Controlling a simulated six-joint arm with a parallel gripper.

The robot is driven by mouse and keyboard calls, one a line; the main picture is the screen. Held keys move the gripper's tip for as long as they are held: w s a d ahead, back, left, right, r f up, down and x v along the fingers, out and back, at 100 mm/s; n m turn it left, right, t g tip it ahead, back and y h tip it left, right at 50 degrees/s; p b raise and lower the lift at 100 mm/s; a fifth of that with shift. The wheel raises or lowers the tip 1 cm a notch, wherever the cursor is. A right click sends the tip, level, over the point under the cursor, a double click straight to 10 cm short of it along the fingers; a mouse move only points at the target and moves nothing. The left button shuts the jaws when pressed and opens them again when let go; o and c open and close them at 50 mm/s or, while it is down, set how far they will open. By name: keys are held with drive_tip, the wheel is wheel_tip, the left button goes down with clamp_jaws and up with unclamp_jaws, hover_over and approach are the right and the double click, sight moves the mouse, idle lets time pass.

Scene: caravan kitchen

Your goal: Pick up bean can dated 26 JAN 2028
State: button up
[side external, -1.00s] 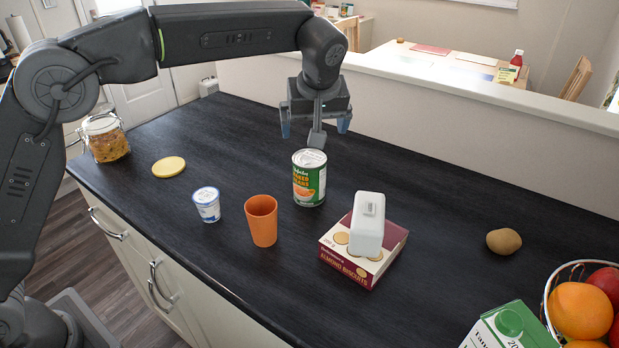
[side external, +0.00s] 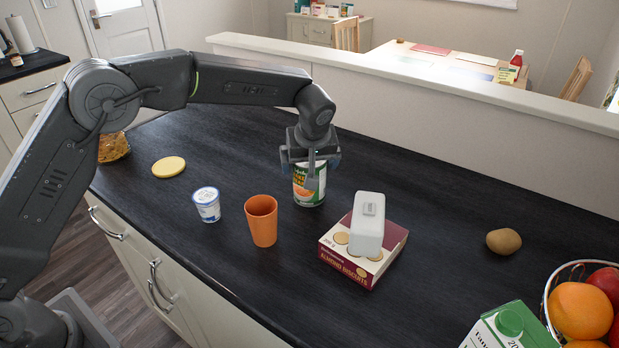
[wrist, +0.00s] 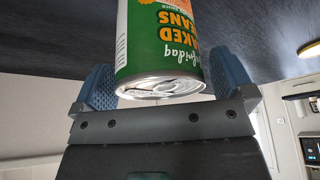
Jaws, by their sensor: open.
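The bean can (side external: 309,187), with a green and orange "baked beans" label, stands upright on the dark counter. My gripper (side external: 310,166) is lowered over the can's top from above, with its fingers on either side. In the wrist view, the can (wrist: 162,40) appears upside down between the two blue fingers of my gripper (wrist: 165,90). The fingers are spread, with a gap visible at least on the left. The can's lid faces the palm. No date can be read on the can in these frames.
An orange cup (side external: 262,221) and a yogurt pot (side external: 207,204) stand to the can's left. A biscuit box (side external: 350,268) with a white object (side external: 368,224) on it is close at front right. A potato (side external: 503,241) lies far right. The counter behind the can is clear.

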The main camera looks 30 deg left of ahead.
drive_tip(key=shift+w+a+f, duration=0.2)
drive_tip(key=shift+f, duration=0.45)
drive_tip(key=shift+c, duration=0.5)
drive_tip(key=shift+r, duration=0.15)
drive_tip(key=c, duration=1)
